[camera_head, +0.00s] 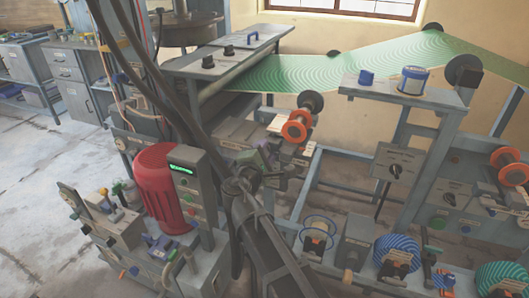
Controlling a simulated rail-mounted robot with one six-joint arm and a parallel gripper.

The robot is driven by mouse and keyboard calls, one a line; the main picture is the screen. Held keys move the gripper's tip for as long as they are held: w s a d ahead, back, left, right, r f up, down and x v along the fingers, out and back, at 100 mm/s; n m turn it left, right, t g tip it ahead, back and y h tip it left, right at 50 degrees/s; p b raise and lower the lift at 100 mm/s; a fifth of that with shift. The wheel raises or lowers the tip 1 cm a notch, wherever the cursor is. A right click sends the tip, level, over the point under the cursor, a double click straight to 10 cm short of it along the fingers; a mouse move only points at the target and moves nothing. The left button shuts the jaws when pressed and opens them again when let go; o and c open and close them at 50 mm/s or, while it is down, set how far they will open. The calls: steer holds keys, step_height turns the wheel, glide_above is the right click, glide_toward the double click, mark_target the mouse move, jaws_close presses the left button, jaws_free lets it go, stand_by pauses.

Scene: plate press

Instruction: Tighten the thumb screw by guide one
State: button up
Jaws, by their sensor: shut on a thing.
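My gripper (270,163) is at the middle of the camera view, at the end of my dark arm coming up from the bottom. It is at the machine's side, just below and left of an orange roller (297,126). It is shut on a small part there, which seems to be the thumb screw. My wrist and fingers hide most of that part. I cannot make out a label for guide one or how far the screw is in.
A red motor (160,188) and a grey control box with a green display (182,168) stand left of my arm. Green patterned web (350,70) runs across the back. Open floor (40,150) lies at left.

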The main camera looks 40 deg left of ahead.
steer(key=m, duration=0.6)
steer(key=shift+m, duration=0.3)
steer(key=m, duration=1)
steer(key=shift+m, duration=0.4)
steer(key=m, duration=0.5)
steer(key=shift+m, duration=0.3)
steer(key=o, duration=0.9)
